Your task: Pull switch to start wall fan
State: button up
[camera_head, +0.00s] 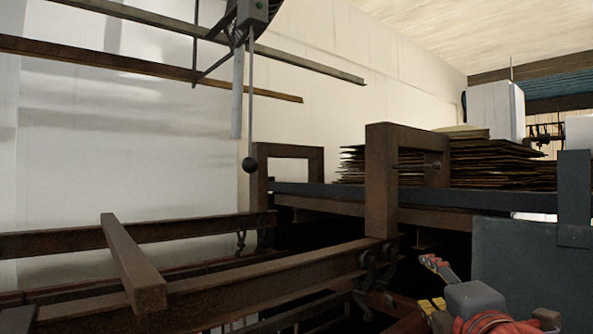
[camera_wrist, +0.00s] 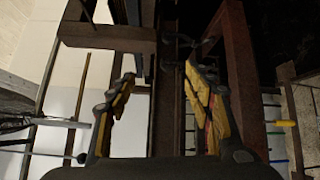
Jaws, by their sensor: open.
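The wall fan (camera_head: 250,12) is at the top of the head view, cut off by the frame edge. A thin pull cord (camera_head: 250,100) hangs straight down from it and ends in a dark ball (camera_head: 250,164). A pale grey rod (camera_head: 238,95) hangs just left of the cord. In the wrist view, my gripper (camera_wrist: 160,72) is open, with yellow pads on its fingers and nothing held between them. In the head view, my arm is low right, away from the cord.
Rusty rack rails (camera_head: 250,284) and a loose crossbeam (camera_head: 132,262) fill the lower left. A brown upright frame (camera_head: 381,180) and a shelf with stacked flat sheets (camera_head: 490,165) stand at right. Long bars (camera_head: 150,70) run below the fan. Open space surrounds the ball's left side.

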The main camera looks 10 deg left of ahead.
jog(key=w+a+r+n+y+p, duration=0.2)
jog(key=a+r+n+y+p, duration=0.5)
jog(key=a+r+n, duration=0.75)
jog(key=n+g+y+p, duration=0.4)
jog(key=n+g+y, duration=0.15)
jog(key=n, duration=0.55)
send_near(255, 165)
jog(key=shift+g+h, duration=0.25)
jog(key=x, duration=0.3)
jog(key=p+x, duration=0.1)
jog(key=x, duration=0.3)
jog(key=p+x, duration=0.1)
jog(key=x, duration=0.2)
jog(key=shift+w+a+r, duration=0.1)
jog(key=shift+a+r, duration=0.1)
jog(key=shift+r, duration=0.15)
jog(key=c, duration=0.3)
jog(key=c, duration=0.9)
jog(key=shift+c, duration=0.2)
